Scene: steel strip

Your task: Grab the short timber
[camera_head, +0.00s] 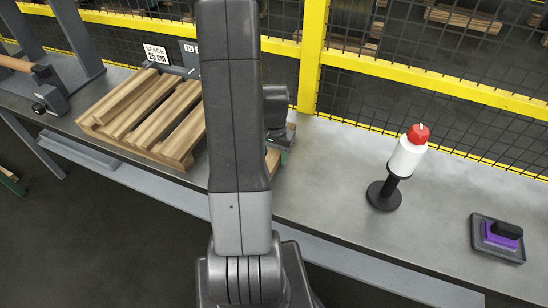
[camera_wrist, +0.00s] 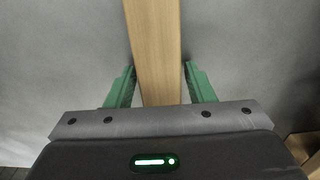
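A pale timber (camera_wrist: 158,50) runs down the middle of the wrist view, from the top edge to my gripper (camera_wrist: 160,67). One green finger is on each side of it. A narrow gap shows on the right of the timber, and the left fingertip is close to its edge. The fingers look open around it, with no clear grip. In the head view my arm hides most of this spot. A small piece of timber (camera_head: 272,161) and part of my gripper (camera_head: 287,146) show just right of the arm. The timber's far end is out of view.
A slatted wooden pallet (camera_head: 150,110) lies left of my arm on the grey bench (camera_head: 325,185). A white bottle with a red cap (camera_head: 406,155) on a black stand and a purple stamp pad (camera_head: 500,238) are at the right. A yellow-framed mesh fence (camera_head: 400,78) runs behind.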

